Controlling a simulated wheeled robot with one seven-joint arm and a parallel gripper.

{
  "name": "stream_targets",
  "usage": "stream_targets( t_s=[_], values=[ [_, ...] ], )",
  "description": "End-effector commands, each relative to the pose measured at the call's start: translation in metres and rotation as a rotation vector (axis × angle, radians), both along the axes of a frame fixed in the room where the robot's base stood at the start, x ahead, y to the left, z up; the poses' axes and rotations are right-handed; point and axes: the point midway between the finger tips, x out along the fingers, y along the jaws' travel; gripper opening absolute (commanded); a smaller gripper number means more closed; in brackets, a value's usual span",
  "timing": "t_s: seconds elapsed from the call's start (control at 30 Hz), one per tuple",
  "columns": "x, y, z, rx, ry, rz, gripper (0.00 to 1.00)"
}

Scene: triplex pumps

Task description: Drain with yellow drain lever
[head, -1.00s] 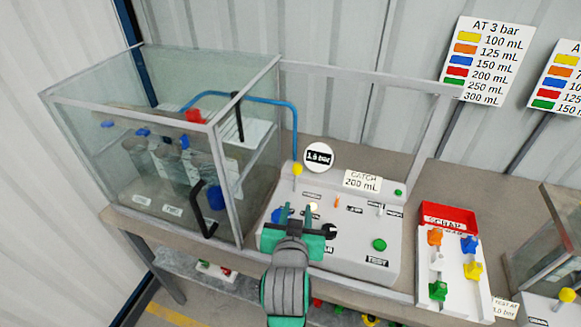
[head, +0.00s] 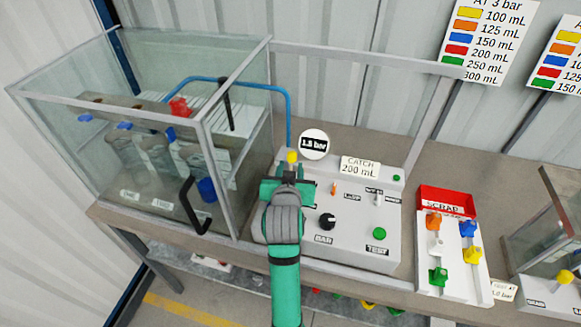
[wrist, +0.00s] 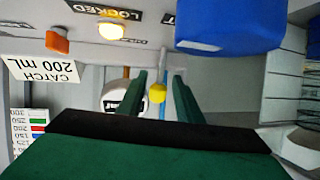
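The yellow drain lever (head: 292,157) stands at the back left of the grey control panel (head: 355,225), with a round yellow knob on top. My gripper (head: 289,180) is over the panel's left part, just in front of the lever in the head view. In the wrist view, the yellow knob (wrist: 157,93) shows between the two green fingers of my gripper (wrist: 160,95), with gaps on both sides. The gripper is open and holds nothing. I cannot tell whether the knob lies between the fingertips or beyond them. My arm hides the panel's front left part.
A glass case (head: 130,120) with a black handle (head: 190,205) stands left of the panel. A gauge (head: 314,144) reading about 1.5 bar and a "CATCH 200 mL" sign (head: 360,167) are behind. A blue part (wrist: 230,20) is close in the wrist view. A red scrap tray (head: 447,200) is at right.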

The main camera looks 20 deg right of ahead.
Motion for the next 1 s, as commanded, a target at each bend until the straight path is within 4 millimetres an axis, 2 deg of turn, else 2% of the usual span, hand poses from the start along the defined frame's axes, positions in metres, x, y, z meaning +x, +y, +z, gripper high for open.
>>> stream_targets(
  t_s=[0.13, 0.43, 0.47, 0.57, 0.6, 1.0],
  values=[
    [0.0079, -0.0032, -0.0040, 0.000, 0.001, 0.000, 0.32],
    [0.0096, -0.0037, -0.0045, 0.000, 0.000, 0.000, 0.32],
    [0.0095, -0.0037, -0.0044, 0.000, 0.000, 0.000, 0.27],
    [0.0095, -0.0037, -0.0045, 0.000, 0.000, 0.000, 0.03],
    [0.0094, -0.0037, -0.0044, 0.000, 0.000, 0.000, 0.00],
    [0.0098, -0.0043, -0.0005, -0.003, -0.009, -0.001, 0.00]
  ],
)
